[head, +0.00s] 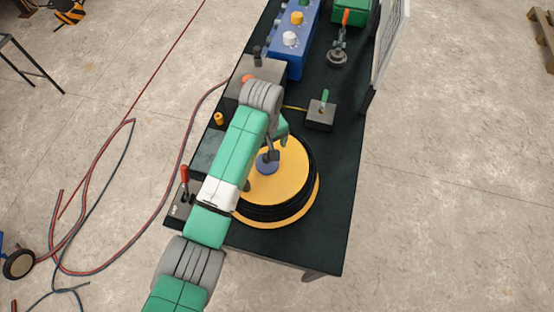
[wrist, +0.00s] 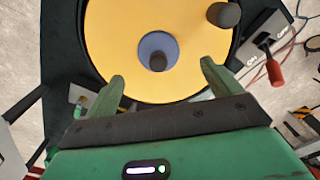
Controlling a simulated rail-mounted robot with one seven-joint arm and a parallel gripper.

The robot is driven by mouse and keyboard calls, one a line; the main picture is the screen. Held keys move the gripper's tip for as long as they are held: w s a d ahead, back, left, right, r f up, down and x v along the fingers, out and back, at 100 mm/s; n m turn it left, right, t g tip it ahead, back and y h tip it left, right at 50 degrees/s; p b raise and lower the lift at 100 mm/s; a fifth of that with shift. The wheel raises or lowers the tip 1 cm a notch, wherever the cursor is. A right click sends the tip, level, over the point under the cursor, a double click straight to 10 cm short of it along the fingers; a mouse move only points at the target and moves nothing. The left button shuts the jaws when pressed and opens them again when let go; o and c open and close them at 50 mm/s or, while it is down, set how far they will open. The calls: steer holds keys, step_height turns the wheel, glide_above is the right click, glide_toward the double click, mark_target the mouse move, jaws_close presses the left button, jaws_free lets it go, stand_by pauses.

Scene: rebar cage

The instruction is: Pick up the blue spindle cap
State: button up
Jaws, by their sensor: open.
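The blue spindle cap (head: 268,163) is a round disc at the centre of the yellow reel face (head: 290,165), partly covered by my arm in the head view. In the wrist view the cap (wrist: 146,44) shows a dark grey knob standing at its middle. My gripper (wrist: 162,72) is open and empty. Its two green fingers are spread over the reel face, one to each side, a little short of the cap in the picture. I cannot tell the height between the fingertips and the cap.
A dark peg (wrist: 224,15) stands near the reel's edge. A red-handled lever switch (head: 185,178) sits left of the reel. A grey block with a green handle (head: 321,113) and a blue control box (head: 297,35) stand farther back. The black tabletop (head: 335,200) is clear at right.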

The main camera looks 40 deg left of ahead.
mark_target(266, 156)
step_height(266, 156, down, 6)
steer(key=shift+f, duration=0.1)
steer(key=shift+w, duration=0.1)
steer(key=c, duration=1.1)
step_height(266, 156, up, 10)
steer(key=shift+r, duration=0.15)
steer(key=shift+c, duration=0.2)
